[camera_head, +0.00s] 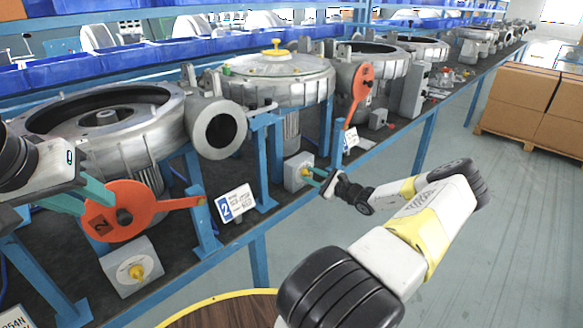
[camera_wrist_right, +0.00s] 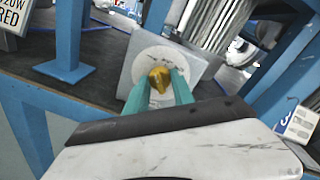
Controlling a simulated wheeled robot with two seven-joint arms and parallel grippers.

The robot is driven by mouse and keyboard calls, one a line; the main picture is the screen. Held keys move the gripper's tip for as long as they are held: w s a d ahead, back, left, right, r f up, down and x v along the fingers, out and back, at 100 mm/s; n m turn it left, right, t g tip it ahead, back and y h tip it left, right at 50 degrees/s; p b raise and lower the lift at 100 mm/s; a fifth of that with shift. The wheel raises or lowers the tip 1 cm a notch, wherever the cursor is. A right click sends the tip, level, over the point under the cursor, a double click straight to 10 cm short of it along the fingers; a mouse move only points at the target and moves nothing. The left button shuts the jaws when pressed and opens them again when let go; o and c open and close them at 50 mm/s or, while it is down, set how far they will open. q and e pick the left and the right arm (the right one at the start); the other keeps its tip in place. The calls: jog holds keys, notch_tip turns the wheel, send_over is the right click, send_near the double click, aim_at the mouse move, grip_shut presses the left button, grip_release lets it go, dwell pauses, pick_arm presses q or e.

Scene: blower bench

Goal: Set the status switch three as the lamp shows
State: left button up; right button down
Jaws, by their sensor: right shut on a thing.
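Switch three is a grey box (camera_head: 292,173) with a yellow knob, left of the "3" sign (camera_head: 350,139). In the right wrist view its pale round plate (camera_wrist_right: 146,59) and yellow knob (camera_wrist_right: 158,80) face me. My right gripper (camera_head: 317,178) is shut on the knob, with one teal finger on each side (camera_wrist_right: 161,88). The knob's exact angle is hard to read. A small green spot (camera_head: 226,70) on the middle blower may be a lamp; I cannot tell. My left gripper (camera_head: 88,197) is open in front of the orange "2" plate (camera_head: 125,208).
Another grey switch box (camera_head: 120,277) with a yellow knob stands at the lower left. Blue posts (camera_head: 262,160) and the "2" sign (camera_head: 235,204) stand left of switch three. An orange lever (camera_head: 361,88) rises to its right. The floor (camera_head: 400,160) beside the bench is clear.

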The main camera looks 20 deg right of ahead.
jog(key=shift+n, duration=0.5)
jog(key=c, duration=1.1)
grip_release()
jog(key=shift+v, duration=3.9)
jog(key=shift+a, duration=0.1)
